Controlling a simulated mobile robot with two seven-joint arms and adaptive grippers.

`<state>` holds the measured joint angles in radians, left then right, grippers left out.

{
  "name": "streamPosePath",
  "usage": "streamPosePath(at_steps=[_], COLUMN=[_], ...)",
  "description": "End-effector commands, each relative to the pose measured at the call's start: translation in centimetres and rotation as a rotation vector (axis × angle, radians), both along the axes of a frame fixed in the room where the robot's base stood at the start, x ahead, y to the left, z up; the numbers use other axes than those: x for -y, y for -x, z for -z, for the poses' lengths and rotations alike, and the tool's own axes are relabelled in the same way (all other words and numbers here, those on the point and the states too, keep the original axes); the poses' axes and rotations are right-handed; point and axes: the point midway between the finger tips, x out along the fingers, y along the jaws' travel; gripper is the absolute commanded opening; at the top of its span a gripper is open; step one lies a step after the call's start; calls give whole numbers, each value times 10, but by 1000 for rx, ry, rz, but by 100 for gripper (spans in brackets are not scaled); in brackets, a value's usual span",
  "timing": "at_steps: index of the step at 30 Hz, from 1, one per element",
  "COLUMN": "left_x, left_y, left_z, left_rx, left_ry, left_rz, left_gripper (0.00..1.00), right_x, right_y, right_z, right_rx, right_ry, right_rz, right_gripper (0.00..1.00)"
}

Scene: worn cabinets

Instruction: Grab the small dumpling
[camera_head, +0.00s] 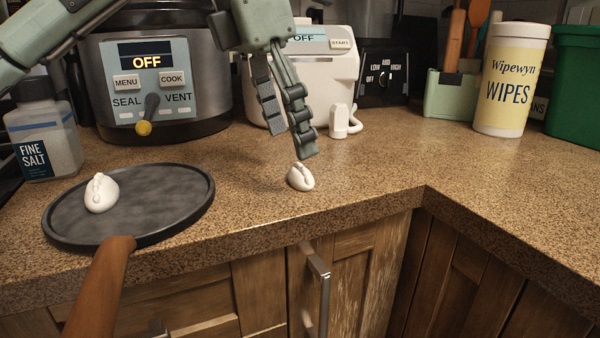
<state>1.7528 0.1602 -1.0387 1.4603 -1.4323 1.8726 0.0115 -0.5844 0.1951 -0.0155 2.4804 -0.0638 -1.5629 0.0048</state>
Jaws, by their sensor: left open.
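A small white dumpling (300,177) sits on the brown speckled counter near its front edge. A second, slightly larger-looking white dumpling (101,193) lies on a dark round pan (160,205) at the left. My left gripper (288,141) comes down from above, open and empty. Its right finger's tip is just above the counter dumpling, and its other finger is up and to the left. I cannot tell whether the fingertip touches the dumpling. My right gripper does not show.
The pan's wooden handle (100,290) sticks out over the counter's front edge. A salt bottle (44,130), a pressure cooker (155,75) and a white appliance (325,75) stand behind. A wipes canister (511,80) and green bin (574,85) stand at the right. The counter right of the dumpling is clear.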

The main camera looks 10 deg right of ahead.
Motion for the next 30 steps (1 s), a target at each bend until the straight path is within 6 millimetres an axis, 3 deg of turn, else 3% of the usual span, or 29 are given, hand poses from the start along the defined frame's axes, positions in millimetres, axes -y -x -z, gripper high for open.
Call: streamPosePath(at_steps=[12,19,28,30], left_x=[12,13,12,12], left_y=[-8,-8,-8,-8], left_z=[49,51,51,51], left_rx=[-2,-1,-1,-1], left_ry=[2,2,2,2], left_rz=[0,-1,-2,-2], left_gripper=[72,72,34,31], right_x=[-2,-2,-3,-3], right_y=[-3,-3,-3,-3], right_z=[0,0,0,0], right_rx=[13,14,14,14], right_ry=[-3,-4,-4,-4], right_rz=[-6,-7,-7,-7], right_gripper=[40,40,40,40])
